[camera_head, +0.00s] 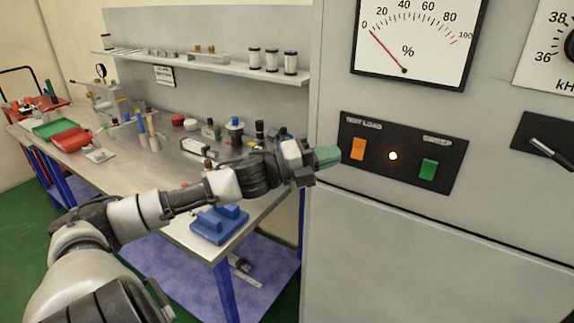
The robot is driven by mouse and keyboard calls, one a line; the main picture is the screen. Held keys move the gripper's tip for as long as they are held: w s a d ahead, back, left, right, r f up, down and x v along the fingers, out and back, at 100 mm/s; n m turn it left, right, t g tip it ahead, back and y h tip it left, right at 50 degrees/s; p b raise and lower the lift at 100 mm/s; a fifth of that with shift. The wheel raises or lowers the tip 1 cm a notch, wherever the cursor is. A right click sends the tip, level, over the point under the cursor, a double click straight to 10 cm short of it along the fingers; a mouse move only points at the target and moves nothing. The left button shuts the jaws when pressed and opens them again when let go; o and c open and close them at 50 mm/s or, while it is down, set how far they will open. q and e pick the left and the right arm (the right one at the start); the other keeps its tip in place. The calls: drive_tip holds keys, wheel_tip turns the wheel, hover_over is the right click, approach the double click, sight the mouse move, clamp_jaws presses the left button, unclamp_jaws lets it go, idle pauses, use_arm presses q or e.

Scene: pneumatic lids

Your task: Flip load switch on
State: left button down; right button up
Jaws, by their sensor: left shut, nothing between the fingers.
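The load switch is the orange rocker (358,149) under the label "TEST LOAD", on a black panel (390,182) of the grey cabinet. A small round lamp (393,156) glows to its right, and a green rocker (428,169) sits further right. My left gripper (328,156) is shut and empty, with its green-tipped fingers just left of the orange rocker. I cannot tell whether the tip touches the panel. The percent meter (415,45) above has its red needle near 0. My right gripper is not in view.
A workbench (185,235) with tools, jars and a blue fixture (219,223) stands left of the cabinet. A shelf (200,64) runs above it. A lever handle (550,153) sticks out at the cabinet's right. The cabinet face below the black panel is bare.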

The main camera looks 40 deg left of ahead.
use_arm(q)
drive_tip(key=r+v, duration=0.1)
drive_tip(key=v, duration=0.7)
drive_tip(key=shift+s+a+r+b, duration=0.15)
drive_tip(key=shift+s+b, duration=0.1)
drive_tip(key=shift+b, duration=0.05)
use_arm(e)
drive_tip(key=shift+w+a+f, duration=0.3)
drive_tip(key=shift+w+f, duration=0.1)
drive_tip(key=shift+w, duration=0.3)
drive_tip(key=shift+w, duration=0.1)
